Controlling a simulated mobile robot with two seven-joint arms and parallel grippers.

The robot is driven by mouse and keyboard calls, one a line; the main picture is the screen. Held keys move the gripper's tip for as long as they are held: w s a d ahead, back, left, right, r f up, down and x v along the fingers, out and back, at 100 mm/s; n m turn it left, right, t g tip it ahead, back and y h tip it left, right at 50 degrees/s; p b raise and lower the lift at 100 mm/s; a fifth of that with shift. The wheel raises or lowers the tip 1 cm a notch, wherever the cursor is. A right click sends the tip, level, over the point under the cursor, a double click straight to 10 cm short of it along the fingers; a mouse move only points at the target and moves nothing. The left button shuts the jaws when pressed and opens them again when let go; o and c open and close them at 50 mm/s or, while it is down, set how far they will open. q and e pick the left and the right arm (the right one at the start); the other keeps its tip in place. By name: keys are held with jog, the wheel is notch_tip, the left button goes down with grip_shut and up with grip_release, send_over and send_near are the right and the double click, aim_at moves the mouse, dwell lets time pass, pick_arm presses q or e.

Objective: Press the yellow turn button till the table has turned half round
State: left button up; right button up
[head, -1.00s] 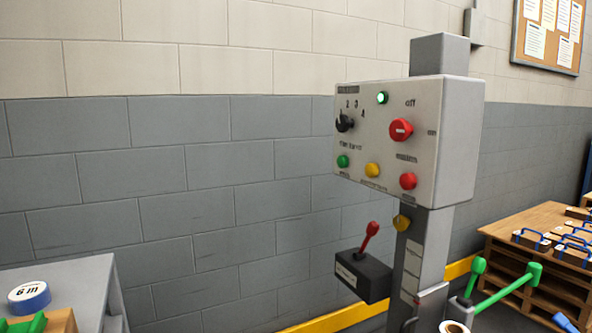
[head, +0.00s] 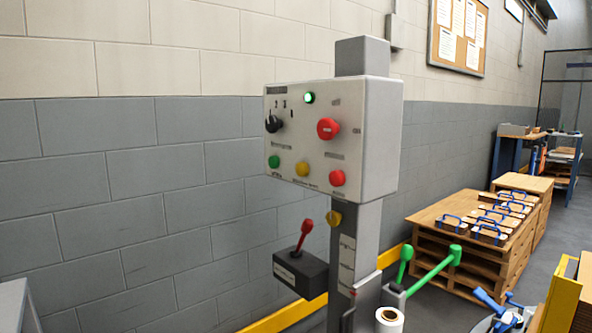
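The control box (head: 345,115) is mounted on a grey post in the middle of the head view. The yellow button (head: 302,169) sits in its lower row, between a green button (head: 274,162) and a red button (head: 337,178). Another yellow knob (head: 334,218) is on the post below the box. A green lamp (head: 309,98) is lit at the top. Neither of my grippers is in view, and nothing touches the buttons.
A black box with a red lever (head: 305,235) sticks out left of the post. Green handles (head: 436,268) and a white roll (head: 389,320) are at its lower right. Pallets (head: 465,250) with blue-handled blocks stand at the right. Grey floor shows between them and a yellow frame (head: 563,290).

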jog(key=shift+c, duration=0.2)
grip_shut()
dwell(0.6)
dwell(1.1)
